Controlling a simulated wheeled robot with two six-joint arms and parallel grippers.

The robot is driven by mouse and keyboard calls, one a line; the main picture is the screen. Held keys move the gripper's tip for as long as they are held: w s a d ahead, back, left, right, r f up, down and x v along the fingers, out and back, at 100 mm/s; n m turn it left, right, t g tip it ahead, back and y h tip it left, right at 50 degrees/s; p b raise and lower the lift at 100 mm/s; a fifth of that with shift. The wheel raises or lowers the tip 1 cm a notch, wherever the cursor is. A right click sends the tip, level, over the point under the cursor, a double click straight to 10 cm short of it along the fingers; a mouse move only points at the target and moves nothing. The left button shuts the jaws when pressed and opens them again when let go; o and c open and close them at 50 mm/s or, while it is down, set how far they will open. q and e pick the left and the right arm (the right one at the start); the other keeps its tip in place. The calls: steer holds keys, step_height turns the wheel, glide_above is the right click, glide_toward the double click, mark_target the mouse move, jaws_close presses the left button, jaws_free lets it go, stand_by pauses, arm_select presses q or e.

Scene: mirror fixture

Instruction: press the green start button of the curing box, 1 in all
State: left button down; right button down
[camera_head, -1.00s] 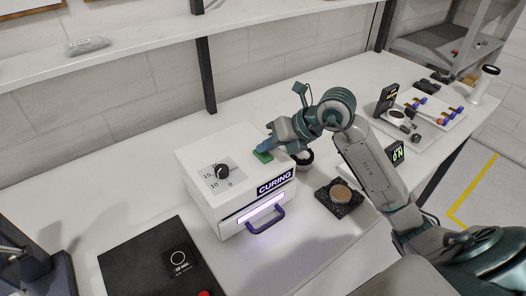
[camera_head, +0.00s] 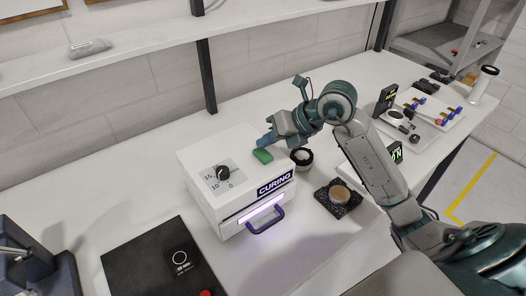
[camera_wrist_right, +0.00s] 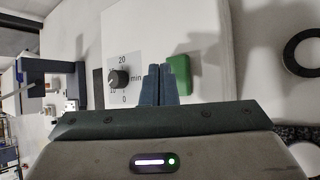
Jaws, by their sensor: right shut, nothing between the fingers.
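The curing box (camera_head: 222,205) is a white box on the bench with a "CURING" label, a black dial (camera_head: 222,172) and a violet-lit front slot above a handle. In the right wrist view the shut fingers (camera_wrist_right: 158,80) stand just left of the green button (camera_wrist_right: 180,75), with the dial (camera_wrist_right: 118,78) farther left. My left gripper is not in view.
A round black-and-white item (camera_head: 302,156) stands right of the box, and a black pad (camera_head: 338,209) bears a brown disc. A black panel (camera_head: 150,270) with a small display lies front left. A dark blue device (camera_head: 25,262) stands at the left edge. A shelf (camera_head: 130,55) runs above the back.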

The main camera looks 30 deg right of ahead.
mark_target(268, 154)
steer(key=shift+r+p, duration=1.4)
steer(key=shift+r, duration=0.95)
steer(key=shift+f, duration=0.1)
